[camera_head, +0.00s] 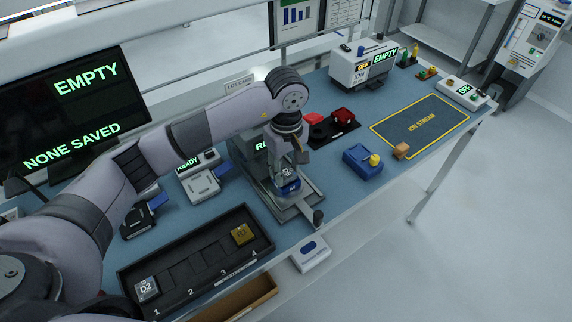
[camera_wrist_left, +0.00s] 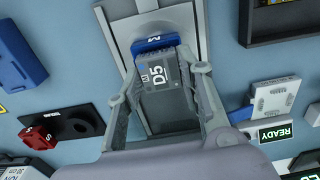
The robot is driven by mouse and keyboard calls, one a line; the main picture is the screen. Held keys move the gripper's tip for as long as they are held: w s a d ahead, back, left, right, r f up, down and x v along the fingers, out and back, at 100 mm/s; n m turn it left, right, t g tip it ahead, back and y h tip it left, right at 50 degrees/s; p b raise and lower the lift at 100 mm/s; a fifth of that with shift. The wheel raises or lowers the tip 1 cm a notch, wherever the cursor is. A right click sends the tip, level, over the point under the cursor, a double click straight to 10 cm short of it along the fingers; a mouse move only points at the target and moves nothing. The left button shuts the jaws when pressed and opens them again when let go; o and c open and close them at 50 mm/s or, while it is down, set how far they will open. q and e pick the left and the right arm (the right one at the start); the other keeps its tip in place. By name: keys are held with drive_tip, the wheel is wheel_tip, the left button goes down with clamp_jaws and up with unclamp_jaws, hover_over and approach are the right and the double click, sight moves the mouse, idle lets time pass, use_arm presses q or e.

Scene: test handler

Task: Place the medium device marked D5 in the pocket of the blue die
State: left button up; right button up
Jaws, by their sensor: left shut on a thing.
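My left gripper (camera_head: 287,160) is shut on the grey device marked D5 (camera_head: 286,172), with one finger on each side of it. In the left wrist view the device (camera_wrist_left: 163,76) shows its D5 face between the fingers. The blue die (camera_head: 289,187), marked M in the wrist view (camera_wrist_left: 153,43), is on the grey handler station (camera_head: 262,172), directly at the device's lower end. The device covers most of the die, so its pocket is hidden. I cannot tell whether the device is seated or just above it. My right gripper is not in view.
A black tray (camera_head: 190,262) holds a D2 device (camera_head: 147,287) and a gold device (camera_head: 242,234). A red die (camera_head: 342,115) sits on a black holder. The ION STREAM mat (camera_head: 420,122) is clear.

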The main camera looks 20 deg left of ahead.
sight(286, 172)
use_arm(q)
drive_tip(key=shift+f, duration=0.15)
drive_tip(key=shift+f, duration=0.1)
drive_tip(key=o, duration=1.1)
drive_tip(key=shift+c, duration=0.2)
drive_tip(key=shift+r, duration=0.2)
drive_tip(key=shift+r+b, duration=0.25)
drive_tip(key=shift+b, duration=0.05)
wheel_tip(286, 172, up, 11)
drive_tip(key=b, duration=0.3)
drive_tip(key=shift+r, duration=0.2)
